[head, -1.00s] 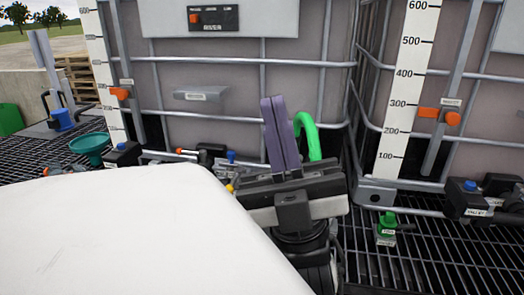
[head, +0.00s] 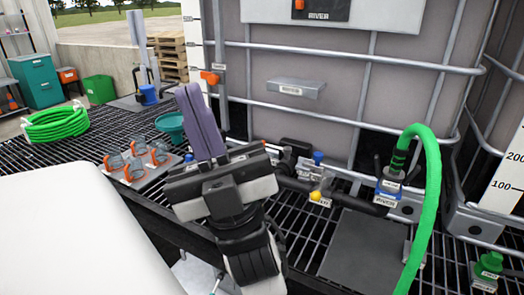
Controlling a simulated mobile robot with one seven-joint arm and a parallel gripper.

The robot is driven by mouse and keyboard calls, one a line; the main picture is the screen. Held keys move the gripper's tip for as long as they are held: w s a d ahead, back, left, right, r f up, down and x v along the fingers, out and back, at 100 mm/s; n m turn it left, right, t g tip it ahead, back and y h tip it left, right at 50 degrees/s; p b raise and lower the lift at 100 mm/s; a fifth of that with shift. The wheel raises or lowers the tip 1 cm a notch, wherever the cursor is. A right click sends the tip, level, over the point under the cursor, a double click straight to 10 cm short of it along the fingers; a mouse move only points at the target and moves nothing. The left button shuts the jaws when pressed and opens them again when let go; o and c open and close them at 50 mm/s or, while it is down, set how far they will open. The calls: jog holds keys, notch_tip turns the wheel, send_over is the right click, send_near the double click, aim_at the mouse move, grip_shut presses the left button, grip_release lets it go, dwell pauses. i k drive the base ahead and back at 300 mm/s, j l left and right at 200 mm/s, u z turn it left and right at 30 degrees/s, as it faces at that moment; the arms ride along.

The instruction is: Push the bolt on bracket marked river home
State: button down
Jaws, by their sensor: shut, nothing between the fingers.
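The tote (head: 300,55) with a RIVER plate (head: 320,9) stands ahead. A dark bracket-like fitting (head: 297,147) sits low at its front, just right of my gripper's body. I cannot read a label on it, and the left part, where a bolt could be, is hidden behind my gripper. A blue coupling (head: 388,192) further right carries a RIVER label, with a green hose on it. My gripper (head: 188,92) is shut and empty, its purple fingers pointing up, left of the fitting and apparently nearer to me.
A pipe with a yellow knob (head: 316,196) runs right of my gripper toward the blue coupling. The green hose (head: 432,200) arches down at right. Grating lies between.

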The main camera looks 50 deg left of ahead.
aim_at(318, 156)
jog(key=u, duration=1)
jog(key=l+z, duration=0.3)
jog(key=l, duration=0.55)
jog(key=i, duration=0.05)
